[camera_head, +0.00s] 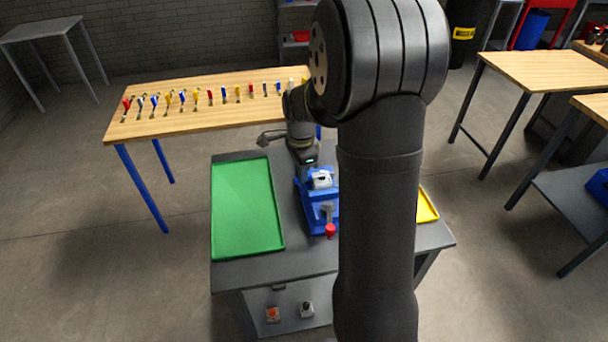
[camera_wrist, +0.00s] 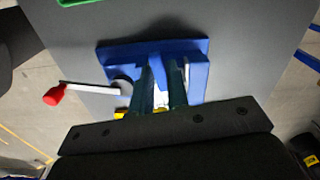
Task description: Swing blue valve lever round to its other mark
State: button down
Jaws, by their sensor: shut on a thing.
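A blue vise-like fixture (camera_head: 318,213) stands on the dark grey bench top, with a crank ending in a red knob (camera_head: 331,230). In the wrist view the blue fixture (camera_wrist: 200,47) lies beyond my fingers, and its red knob (camera_wrist: 54,95) is at the left. A white block (camera_head: 322,180) sits on the fixture; a small bright piece of it shows between the fingers in the wrist view. My gripper (camera_wrist: 163,62) points down over the fixture with its two fingers close together, shut on a narrow part. The blue lever is mostly hidden by the fingers, and its marks cannot be made out.
A green tray (camera_head: 246,205) lies left of the fixture on the bench (camera_head: 300,262). A yellow tray (camera_head: 427,206) is at the right, partly behind my arm. A wooden table (camera_head: 190,118) with rows of small coloured tools stands behind. My arm covers much of the bench's right side.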

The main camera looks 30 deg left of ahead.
jog(key=shift+w+a+m, duration=0.35)
jog(key=shift+a+m, duration=0.05)
jog(key=shift+m, duration=0.5)
jog(key=c, duration=1.4)
grip_release()
notch_tip(320, 180, up, 18)
jog(key=shift+f, duration=0.25)
notch_tip(320, 180, down, 18)
jog(key=shift+r, duration=0.25)
